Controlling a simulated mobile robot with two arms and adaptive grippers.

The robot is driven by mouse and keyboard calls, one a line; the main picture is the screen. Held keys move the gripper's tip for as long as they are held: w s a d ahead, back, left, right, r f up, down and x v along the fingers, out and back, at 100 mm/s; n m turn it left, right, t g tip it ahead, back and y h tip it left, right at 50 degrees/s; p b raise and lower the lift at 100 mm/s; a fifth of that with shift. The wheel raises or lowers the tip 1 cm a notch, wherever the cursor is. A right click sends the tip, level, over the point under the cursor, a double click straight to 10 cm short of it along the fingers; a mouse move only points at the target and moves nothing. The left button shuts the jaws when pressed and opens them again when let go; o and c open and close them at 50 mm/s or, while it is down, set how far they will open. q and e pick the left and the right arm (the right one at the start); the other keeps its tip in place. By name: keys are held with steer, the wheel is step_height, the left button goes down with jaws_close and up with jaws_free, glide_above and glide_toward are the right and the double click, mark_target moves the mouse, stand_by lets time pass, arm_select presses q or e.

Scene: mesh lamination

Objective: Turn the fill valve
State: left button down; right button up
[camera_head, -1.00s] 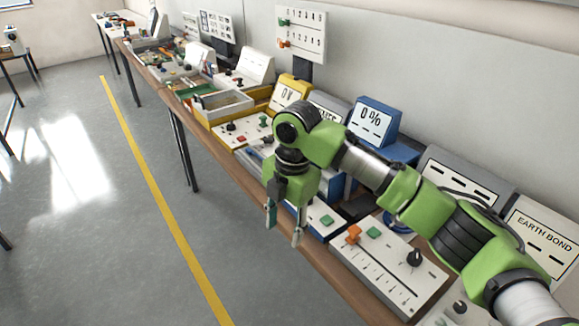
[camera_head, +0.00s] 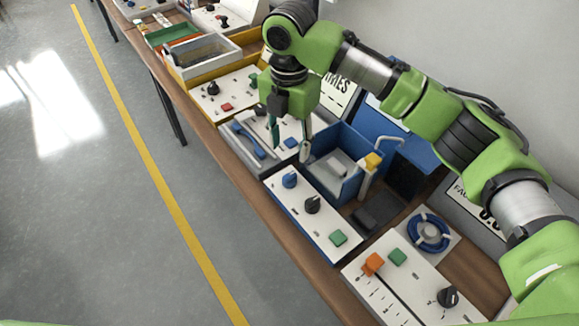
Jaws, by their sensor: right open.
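A white panel with a blue edge (camera_head: 325,228) lies at the front of the bench. It carries a blue knob (camera_head: 289,180), a black knob (camera_head: 312,204) and a green button (camera_head: 338,237). Behind it stands an open blue tank (camera_head: 323,182) with a pale pipe and a yellow handle (camera_head: 373,161) at its right side. I cannot tell which of these is the fill valve. My right gripper (camera_head: 290,145) is open, pointing down above the area left of the tank, apart from the blue knob. My left gripper is not in view.
A grey tray with blue tools (camera_head: 249,140) lies left of the tank. A panel with an orange knob (camera_head: 373,263) and a blue ring (camera_head: 429,232) are to the right. Yellow and grey trays stand further back. The floor in front is clear.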

steer(key=p, duration=0.1)
glide_above(289, 175)
step_height(289, 175, down, 6)
steer(key=shift+s+r, duration=0.1)
steer(key=shift+s, duration=0.05)
step_height(289, 175, down, 5)
steer(key=shift+d+f+p, duration=0.1)
steer(key=shift+f+p, duration=0.05)
steer(key=shift+p, duration=0.35)
steer(key=shift+f, duration=0.45)
steer(key=c, duration=1.1)
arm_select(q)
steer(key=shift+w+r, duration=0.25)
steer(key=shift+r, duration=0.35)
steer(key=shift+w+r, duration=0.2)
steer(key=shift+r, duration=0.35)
